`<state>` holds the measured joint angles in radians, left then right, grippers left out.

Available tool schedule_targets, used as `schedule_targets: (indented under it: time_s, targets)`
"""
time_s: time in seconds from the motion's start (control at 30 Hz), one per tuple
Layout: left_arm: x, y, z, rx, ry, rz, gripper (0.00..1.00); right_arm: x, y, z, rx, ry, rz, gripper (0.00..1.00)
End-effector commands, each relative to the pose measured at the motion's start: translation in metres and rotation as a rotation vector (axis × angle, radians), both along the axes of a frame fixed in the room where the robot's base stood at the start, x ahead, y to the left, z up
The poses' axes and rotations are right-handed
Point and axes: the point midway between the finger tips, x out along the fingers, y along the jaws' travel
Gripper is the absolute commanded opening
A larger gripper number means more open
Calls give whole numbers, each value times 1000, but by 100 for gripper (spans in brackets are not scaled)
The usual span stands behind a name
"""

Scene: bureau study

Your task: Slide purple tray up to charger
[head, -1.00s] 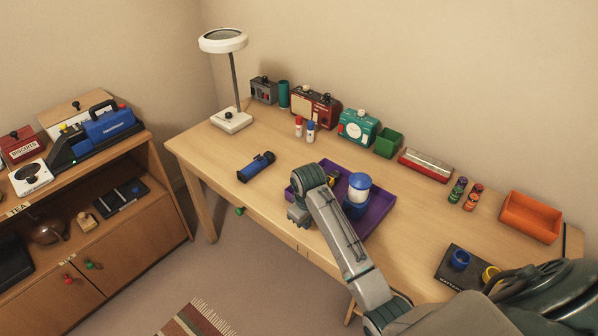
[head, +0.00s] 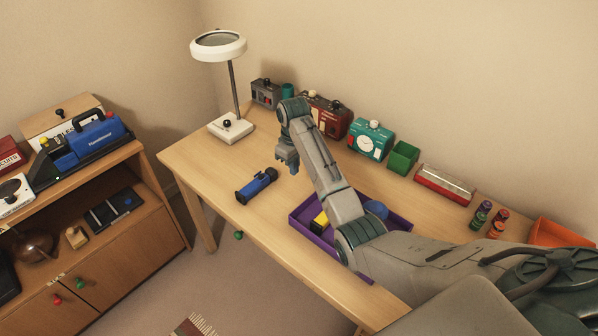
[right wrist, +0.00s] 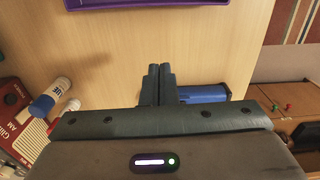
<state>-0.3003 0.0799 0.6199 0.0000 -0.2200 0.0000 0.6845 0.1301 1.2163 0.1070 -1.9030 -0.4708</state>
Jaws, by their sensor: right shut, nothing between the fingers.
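The purple tray (head: 309,234) lies near the front edge of the desk. It holds a yellow item (head: 320,221) and a blue-topped item (head: 376,209), both partly hidden by my right arm. My right gripper (head: 288,166) is shut and empty, pointing down over the bare desk beyond the tray. In the right wrist view its closed fingers (right wrist: 160,70) stand apart from the tray, whose rim (right wrist: 150,3) shows at the top. I cannot tell for sure which item is the charger; a grey box with a black knob (head: 265,93) stands at the back. My left gripper is out of view.
A blue torch (head: 257,186) lies left of the gripper. Bare desk lies left of the tray.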

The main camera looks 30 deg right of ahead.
Motion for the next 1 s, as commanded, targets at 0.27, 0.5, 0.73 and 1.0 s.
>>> schedule_targets:
  time_s: [0.27,0.5,0.73,1.0]
  targets:
    - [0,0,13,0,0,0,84,-2,0,-52,-1,6,0,0]
    - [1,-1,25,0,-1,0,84,-7,-3,-86,-2,2,-1,0]
    - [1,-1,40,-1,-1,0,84,-31,-13,-87,-2,1,-1,0]
    - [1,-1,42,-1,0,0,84,-38,-16,-89,0,1,0,0]
